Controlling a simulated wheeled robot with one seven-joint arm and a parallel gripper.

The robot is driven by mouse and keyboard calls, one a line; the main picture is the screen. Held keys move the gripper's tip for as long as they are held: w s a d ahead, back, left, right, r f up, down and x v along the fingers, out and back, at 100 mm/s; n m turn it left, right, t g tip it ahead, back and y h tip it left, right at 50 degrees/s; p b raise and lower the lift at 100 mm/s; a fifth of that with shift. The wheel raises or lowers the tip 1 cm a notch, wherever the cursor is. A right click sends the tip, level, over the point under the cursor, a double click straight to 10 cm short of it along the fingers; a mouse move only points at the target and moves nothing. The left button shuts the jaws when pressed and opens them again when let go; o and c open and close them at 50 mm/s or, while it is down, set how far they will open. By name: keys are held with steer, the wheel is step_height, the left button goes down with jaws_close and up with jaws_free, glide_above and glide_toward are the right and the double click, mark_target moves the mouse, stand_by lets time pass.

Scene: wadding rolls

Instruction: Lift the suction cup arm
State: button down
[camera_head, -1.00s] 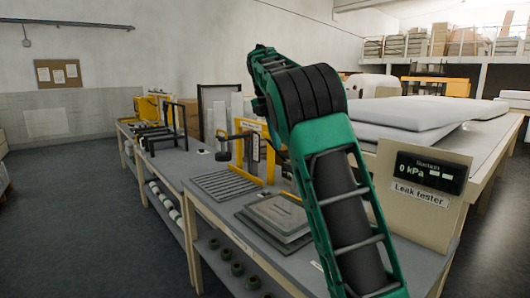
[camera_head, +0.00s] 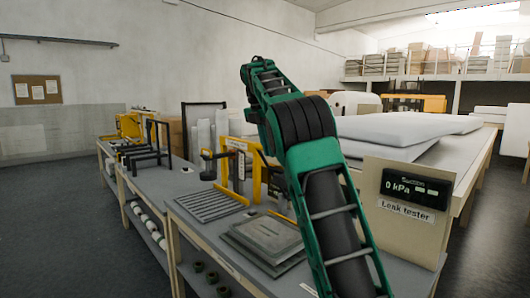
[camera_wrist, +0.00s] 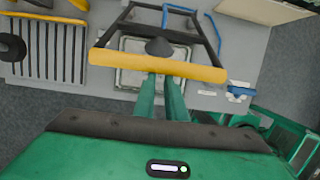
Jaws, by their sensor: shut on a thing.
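The suction cup arm shows in the wrist view as a black frame (camera_wrist: 204,34) with a yellow crossbar (camera_wrist: 120,62) and a dark cone-shaped cup (camera_wrist: 159,47) near the bar's middle. My gripper (camera_wrist: 163,82) has its green fingers close together, shut on the crossbar. A square grey plate (camera_wrist: 130,72) lies below the frame. In the head view my green arm reaches over the bench, and my gripper is hidden behind it. The leak tester panel (camera_head: 400,238) stands at the right with its display (camera_head: 415,190) reading 0 kPa.
A slotted plate (camera_head: 208,205) and stacked grey plates (camera_head: 262,238) lie on the bench. A yellow frame (camera_head: 222,160) and a black cup on an arm (camera_head: 208,158) stand behind them. White wadding (camera_head: 400,128) covers the table at the right. The floor at left is clear.

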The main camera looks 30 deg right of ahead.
steer(key=shift+s+d+r+t, duration=0.1)
steer(key=shift+d+r+t, duration=0.2)
steer(key=shift+d+r, duration=0.7)
steer(key=a+r, duration=0.2)
steer(key=a, duration=1.3)
steer(key=shift+s+r, duration=0.3)
steer(key=shift+r, duration=0.1)
steer(key=shift+a, duration=0.1)
